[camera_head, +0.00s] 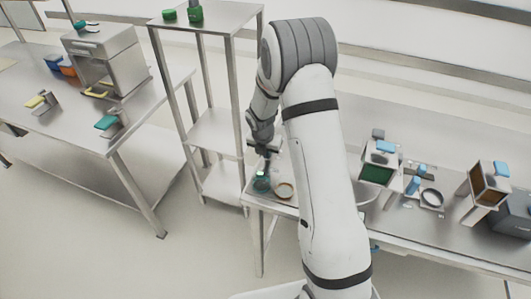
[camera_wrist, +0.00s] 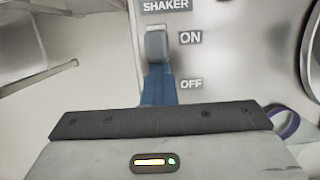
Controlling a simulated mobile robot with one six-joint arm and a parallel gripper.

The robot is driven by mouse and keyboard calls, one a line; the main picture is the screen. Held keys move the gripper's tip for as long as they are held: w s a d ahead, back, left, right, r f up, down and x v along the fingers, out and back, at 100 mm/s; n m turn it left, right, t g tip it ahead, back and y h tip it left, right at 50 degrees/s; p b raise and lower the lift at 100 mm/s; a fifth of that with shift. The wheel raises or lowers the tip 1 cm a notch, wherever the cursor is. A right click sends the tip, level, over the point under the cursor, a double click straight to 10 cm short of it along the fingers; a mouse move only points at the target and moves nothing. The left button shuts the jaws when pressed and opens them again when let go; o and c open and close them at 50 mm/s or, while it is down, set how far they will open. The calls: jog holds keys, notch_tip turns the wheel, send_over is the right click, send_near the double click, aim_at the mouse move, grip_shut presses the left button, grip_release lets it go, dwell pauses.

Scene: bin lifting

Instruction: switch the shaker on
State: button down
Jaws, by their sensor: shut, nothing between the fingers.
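In the wrist view the shaker's grey panel (camera_wrist: 225,60) fills the upper middle, with a SHAKER label at the top, ON below it and OFF lower down. My gripper (camera_wrist: 157,62) is shut and empty over the strip left of these words. Its narrow blue part reaches up from the dark bar, and a grey block stands at its end beside ON. I cannot tell whether this block is my fingertips or the switch knob; the rest of the switch is hidden. In the head view my gripper (camera_head: 263,149) is low over the bench's left end.
A teal vessel (camera_head: 261,182) and a round dish (camera_head: 284,190) stand near the bench's left corner. Devices with a green panel (camera_head: 377,174) and a brown panel (camera_head: 484,187) stand further right. A tall shelf (camera_head: 220,124) is close to my arm's left.

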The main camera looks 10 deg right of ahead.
jog(key=shift+w+r+p, duration=0.25)
jog(key=shift+r+p, duration=0.15)
jog(key=shift+r, duration=0.2)
jog(key=p+v, duration=0.5)
jog(key=v, duration=0.3)
jog(key=shift+s+r, duration=0.3)
jog(key=shift+s, duration=0.1)
